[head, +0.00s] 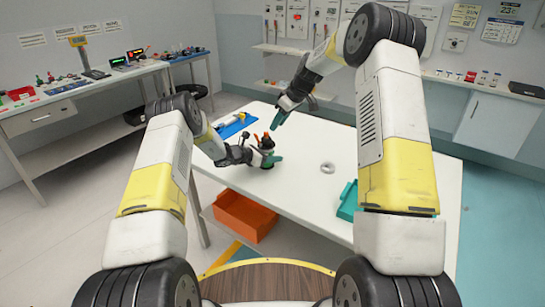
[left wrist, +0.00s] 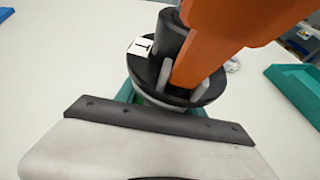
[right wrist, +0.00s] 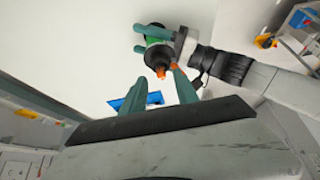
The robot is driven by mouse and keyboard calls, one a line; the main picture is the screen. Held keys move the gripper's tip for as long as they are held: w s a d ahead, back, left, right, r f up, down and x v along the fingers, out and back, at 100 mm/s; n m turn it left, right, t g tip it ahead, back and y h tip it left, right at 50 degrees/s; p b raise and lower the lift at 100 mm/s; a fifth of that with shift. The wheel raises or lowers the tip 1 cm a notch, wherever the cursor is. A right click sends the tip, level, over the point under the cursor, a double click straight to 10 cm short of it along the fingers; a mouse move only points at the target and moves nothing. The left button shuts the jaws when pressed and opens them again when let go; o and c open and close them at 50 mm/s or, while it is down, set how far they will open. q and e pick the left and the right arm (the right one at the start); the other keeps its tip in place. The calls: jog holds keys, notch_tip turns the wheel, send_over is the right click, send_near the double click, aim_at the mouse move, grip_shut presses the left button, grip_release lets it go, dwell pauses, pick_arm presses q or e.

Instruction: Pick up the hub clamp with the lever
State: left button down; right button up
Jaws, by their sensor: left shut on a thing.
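The hub clamp is a black cylinder on a round black base with a bright orange lever (left wrist: 215,40); a small white tag shows on its side in the left wrist view. In the head view the clamp (head: 267,143) is at the left part of the white table. My left gripper (head: 268,160) is shut on it low down, its teal fingers at either side of the body. Whether the base touches the table is hidden. My right gripper (head: 279,118) hangs behind the clamp; its teal fingers (right wrist: 156,85) are apart with nothing between them, near the orange lever tip.
A grey ring (head: 327,168) lies on the table (head: 310,195) right of the clamp. A teal tray (head: 347,203) is at the right edge, a blue mat (head: 232,128) at the far left. An orange bin (head: 243,216) stands below the table. The table's middle is mostly clear.

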jog(key=o, duration=0.5)
jog(key=shift+o, duration=0.4)
jog(key=shift+a, duration=0.2)
jog(key=m+h, duration=0.7)
jog(key=m, duration=0.9)
send_near(265, 136)
jog(key=shift+t, duration=0.3)
jog(key=shift+s+x, duration=0.15)
jog(key=shift+x, duration=2.45)
jog(key=shift+s+x, duration=0.15)
jog(key=shift+x, duration=2.5)
